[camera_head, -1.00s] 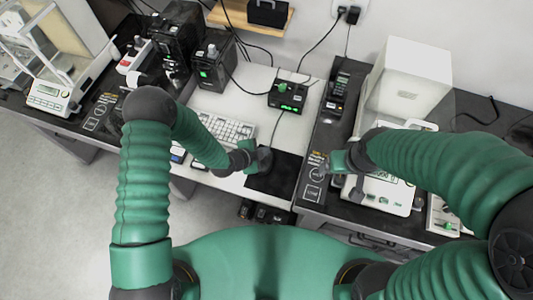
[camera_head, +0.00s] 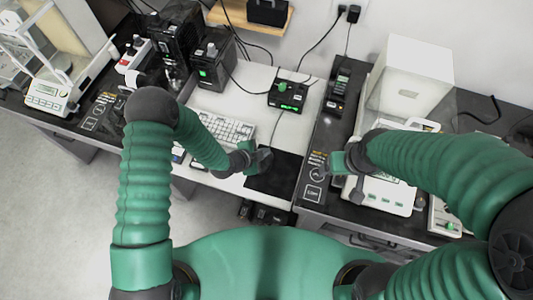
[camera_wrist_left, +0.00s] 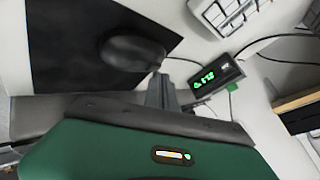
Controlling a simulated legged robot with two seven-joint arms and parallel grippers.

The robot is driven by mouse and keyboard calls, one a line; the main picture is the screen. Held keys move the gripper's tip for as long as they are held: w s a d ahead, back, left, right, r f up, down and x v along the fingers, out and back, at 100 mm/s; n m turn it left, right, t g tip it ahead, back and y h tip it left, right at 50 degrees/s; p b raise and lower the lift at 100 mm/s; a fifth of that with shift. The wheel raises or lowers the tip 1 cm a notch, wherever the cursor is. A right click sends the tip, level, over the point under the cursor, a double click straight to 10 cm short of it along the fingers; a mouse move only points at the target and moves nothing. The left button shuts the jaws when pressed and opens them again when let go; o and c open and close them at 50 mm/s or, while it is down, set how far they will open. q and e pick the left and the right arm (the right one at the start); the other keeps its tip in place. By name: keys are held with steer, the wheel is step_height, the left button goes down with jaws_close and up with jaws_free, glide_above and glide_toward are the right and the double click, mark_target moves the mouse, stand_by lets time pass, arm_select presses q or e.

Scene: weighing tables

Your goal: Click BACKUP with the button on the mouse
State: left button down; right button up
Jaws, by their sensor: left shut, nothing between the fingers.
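The dark mouse (camera_wrist_left: 135,52) lies on the black mouse pad (camera_wrist_left: 75,35) in the left wrist view. In the head view the pad (camera_head: 281,178) shows at the table's front edge; my gripper hides most or all of the mouse there. My left gripper (camera_head: 264,160) is over the pad. In the left wrist view its fingers (camera_wrist_left: 160,80) are shut and empty, close beside the mouse; I cannot tell whether they touch it. A black box (camera_head: 288,95) has a lit green display (camera_wrist_left: 215,80); its text is too small to read. My right gripper (camera_head: 335,163) is over the right table, its jaws unclear.
A white keyboard (camera_head: 222,127) lies left of the pad. A balance (camera_head: 392,193) stands on the right table near my right arm, with a white case (camera_head: 410,75) behind it. Another balance (camera_head: 53,95) stands far left. White tabletop between keyboard and box is mostly clear.

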arm_select(q)
steer(key=shift+f, duration=0.2)
stand_by(0.5)
steer(key=shift+r+p, duration=0.4)
steer(key=shift+r, duration=0.4)
step_height(320, 180, up, 5)
steer(key=p, duration=0.3)
steer(key=shift+p, duration=0.4)
